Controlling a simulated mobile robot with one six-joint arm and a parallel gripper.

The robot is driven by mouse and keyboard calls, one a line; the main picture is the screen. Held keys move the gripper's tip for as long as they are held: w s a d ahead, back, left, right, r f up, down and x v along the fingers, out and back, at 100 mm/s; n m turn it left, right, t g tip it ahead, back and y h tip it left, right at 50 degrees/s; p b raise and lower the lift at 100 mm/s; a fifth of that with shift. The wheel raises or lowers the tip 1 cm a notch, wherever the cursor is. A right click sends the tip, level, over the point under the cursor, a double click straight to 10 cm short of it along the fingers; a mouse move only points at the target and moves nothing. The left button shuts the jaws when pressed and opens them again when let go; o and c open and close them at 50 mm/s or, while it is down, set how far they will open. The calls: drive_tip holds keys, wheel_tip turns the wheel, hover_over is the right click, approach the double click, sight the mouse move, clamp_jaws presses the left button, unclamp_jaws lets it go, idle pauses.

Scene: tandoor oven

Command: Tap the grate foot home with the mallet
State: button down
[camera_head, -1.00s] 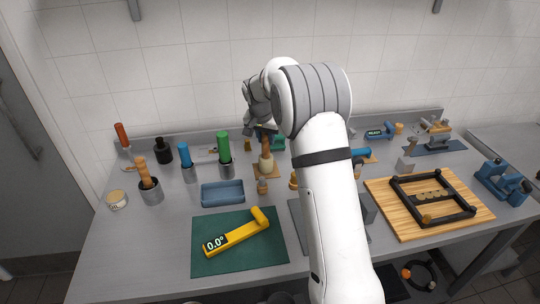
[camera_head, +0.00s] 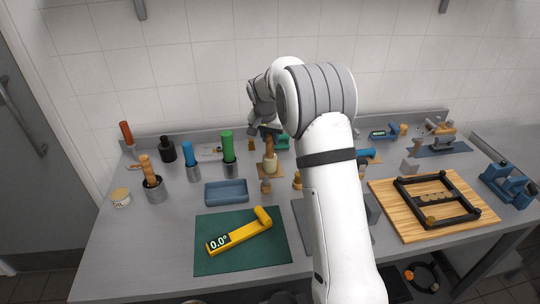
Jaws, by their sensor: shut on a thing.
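My gripper (camera_head: 268,131) is at the back middle of the bench, partly hidden by my own wrist. It is shut on the upright wooden handle of what looks like the mallet (camera_head: 270,160). The mallet's pale, rounded head is at the bottom, on or just above a small wooden pad (camera_head: 262,174); I cannot tell whether they touch. The black square grate (camera_head: 409,206) lies on a striped wooden board (camera_head: 384,210) at the right. I cannot make out the grate foot for certain.
A yellow angle tool (camera_head: 238,236) reading 0.0° lies on a green mat (camera_head: 205,256). A blue tray (camera_head: 226,193), tool holders (camera_head: 154,192) and small wooden pieces (camera_head: 265,185) stand at left and middle. A blue clamp (camera_head: 503,184) stands beyond the board. My arm hides the bench's middle.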

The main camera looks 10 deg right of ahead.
drive_tip(key=shift+r, duration=0.1)
drive_tip(key=shift+r+p, duration=1)
drive_tip(key=shift+r, duration=1)
